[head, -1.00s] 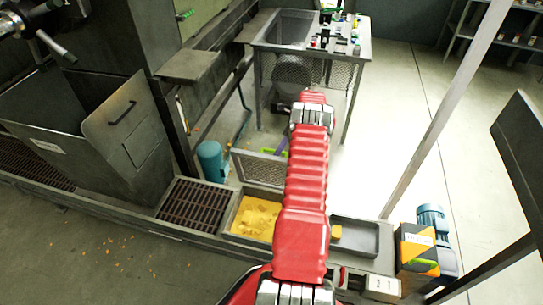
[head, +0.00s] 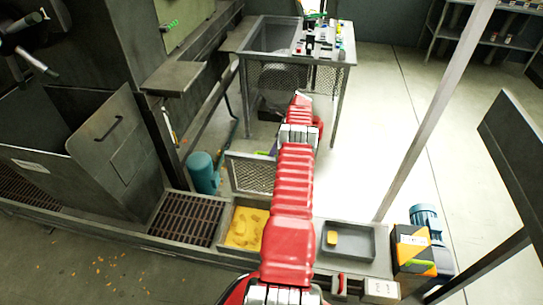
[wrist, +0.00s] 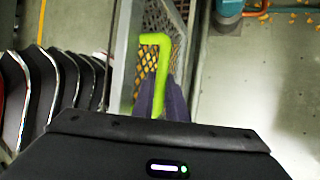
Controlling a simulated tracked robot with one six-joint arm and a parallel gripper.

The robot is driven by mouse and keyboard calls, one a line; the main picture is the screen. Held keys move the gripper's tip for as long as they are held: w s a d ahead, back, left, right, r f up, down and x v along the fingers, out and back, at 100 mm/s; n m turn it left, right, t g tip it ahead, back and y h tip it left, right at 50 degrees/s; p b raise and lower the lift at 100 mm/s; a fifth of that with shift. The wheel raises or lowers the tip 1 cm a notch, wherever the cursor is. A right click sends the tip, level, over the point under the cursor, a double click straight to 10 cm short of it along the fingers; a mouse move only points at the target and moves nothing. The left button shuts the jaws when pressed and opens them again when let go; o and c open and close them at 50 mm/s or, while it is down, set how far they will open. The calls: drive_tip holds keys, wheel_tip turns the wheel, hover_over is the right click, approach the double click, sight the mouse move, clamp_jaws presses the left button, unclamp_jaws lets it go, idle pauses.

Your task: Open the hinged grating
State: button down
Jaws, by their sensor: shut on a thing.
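The hinged grating (head: 250,174) is a framed mesh panel standing raised, roughly upright, at the back edge of a pit holding yellow material (head: 246,228). Its green handle (wrist: 170,42) shows in the wrist view, with the mesh (wrist: 150,55) behind it. My gripper (wrist: 161,98) has its dark purple fingers closed around the lower part of the handle. In the head view my red arm hides most of the gripper and the right side of the grating.
A slatted floor grate (head: 187,218) lies left of the pit. A grey tray (head: 348,240) holding a yellow piece is to the right. A teal cylinder (head: 203,172) stands close behind left. A work table (head: 262,40) stands behind, and a slanted post (head: 440,115) rises at right.

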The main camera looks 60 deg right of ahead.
drive_tip(key=shift+w+a+f, duration=0.15)
drive_tip(key=shift+w+a, duration=0.1)
drive_tip(key=c, duration=2)
unclamp_jaws()
drive_tip(key=shift+o, duration=1.2)
drive_tip(key=shift+s+d, duration=0.1)
drive_tip(key=shift+d, duration=0.05)
drive_tip(key=shift+r, duration=0.2)
wheel_tip(320, 180, up, 10)
drive_tip(key=shift+f, duration=0.15)
